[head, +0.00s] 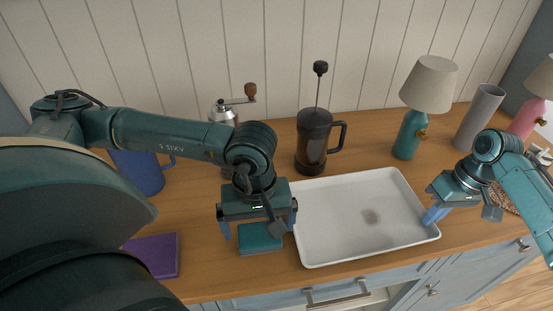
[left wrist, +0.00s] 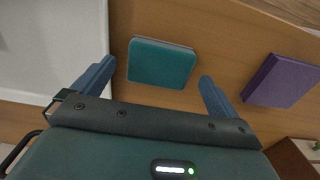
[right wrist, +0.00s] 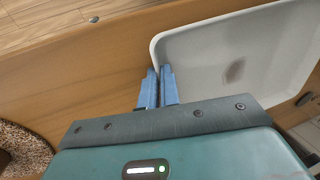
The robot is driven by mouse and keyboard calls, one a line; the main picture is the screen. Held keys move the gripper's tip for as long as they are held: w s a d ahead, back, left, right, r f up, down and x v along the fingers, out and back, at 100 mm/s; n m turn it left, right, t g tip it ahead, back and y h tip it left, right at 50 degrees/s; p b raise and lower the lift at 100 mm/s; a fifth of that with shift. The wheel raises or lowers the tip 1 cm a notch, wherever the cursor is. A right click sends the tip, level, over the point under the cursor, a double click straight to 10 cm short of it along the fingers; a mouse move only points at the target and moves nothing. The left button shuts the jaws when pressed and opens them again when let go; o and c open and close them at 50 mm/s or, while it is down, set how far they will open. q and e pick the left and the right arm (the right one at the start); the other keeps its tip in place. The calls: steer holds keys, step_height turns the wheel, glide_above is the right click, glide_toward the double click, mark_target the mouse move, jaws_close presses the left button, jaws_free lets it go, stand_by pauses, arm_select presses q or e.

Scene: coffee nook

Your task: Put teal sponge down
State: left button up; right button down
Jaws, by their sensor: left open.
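The teal sponge (head: 261,239) lies flat on the wooden counter, just left of the white tray; it also shows in the left wrist view (left wrist: 160,64). My left gripper (head: 260,225) is open above it. In the left wrist view its fingers (left wrist: 157,72) stand on either side of the sponge with a gap at both sides, so it holds nothing. My right gripper (head: 434,216) is at the tray's right rim.
The white tray (head: 330,254) has a dark smudge on it. A purple block (head: 153,255) and a blue mug (head: 140,175) are at the left. A grinder (head: 223,111), a French press (head: 313,141), a teal lamp (head: 411,133) and a grey vase (head: 478,118) stand behind.

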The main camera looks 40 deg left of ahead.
arm_select(q)
step_height(320, 180, up, 9)
stand_by(0.3)
